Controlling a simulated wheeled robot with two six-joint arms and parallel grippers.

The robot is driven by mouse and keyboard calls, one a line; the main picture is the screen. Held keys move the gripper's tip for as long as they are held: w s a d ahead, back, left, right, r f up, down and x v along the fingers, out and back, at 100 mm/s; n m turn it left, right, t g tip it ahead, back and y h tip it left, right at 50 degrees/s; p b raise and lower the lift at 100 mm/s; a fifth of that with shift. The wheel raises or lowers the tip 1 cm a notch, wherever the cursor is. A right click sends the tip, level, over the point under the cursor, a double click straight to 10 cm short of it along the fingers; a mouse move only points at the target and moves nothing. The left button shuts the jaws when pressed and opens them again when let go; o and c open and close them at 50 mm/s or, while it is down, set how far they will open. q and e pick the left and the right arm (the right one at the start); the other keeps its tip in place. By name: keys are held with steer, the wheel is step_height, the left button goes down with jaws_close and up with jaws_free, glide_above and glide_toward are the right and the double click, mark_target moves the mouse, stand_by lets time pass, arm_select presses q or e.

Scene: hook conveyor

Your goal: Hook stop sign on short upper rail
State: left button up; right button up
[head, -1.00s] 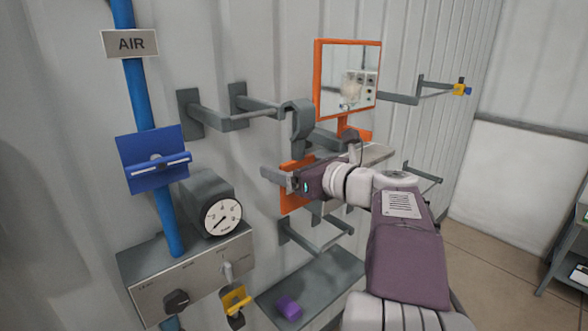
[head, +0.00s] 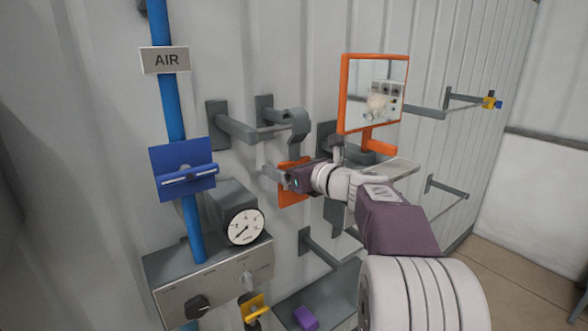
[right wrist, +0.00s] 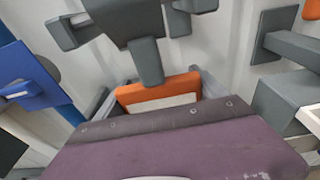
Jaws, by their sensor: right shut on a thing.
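The stop sign (head: 293,196) shows as an orange plate with a thick grey hook (head: 299,125) above it. My right gripper (head: 281,178) is shut on the plate, which it partly covers; no lettering shows. In the right wrist view the orange plate (right wrist: 158,91) has a pale panel and sits between my fingers, with the grey stem (right wrist: 147,62) rising from it. The short upper rail (head: 238,128) juts from two wall brackets at the left. The hook overlaps the rail's right end in the head view; I cannot tell whether they touch. My left gripper is not in view.
An orange-framed mirror (head: 375,95) stands right of the hook. A gauge (head: 243,226), a blue holder (head: 183,170) and a blue pipe (head: 168,110) are at the left. A lower rail (head: 318,248) and a shelf with a purple block (head: 306,318) are below. Another rail (head: 466,98) is far right.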

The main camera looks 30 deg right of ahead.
steer(key=shift+w+a+f+b, duration=0.1)
steer(key=shift+w+f+b, duration=0.65)
steer(key=shift+w, duration=0.4)
steer(key=shift+w+a+f+b, duration=0.1)
steer(key=shift+w+f+b, duration=0.4)
steer(key=shift+w+f, duration=0.55)
steer(key=shift+r, duration=0.15)
steer(key=o, duration=1.8)
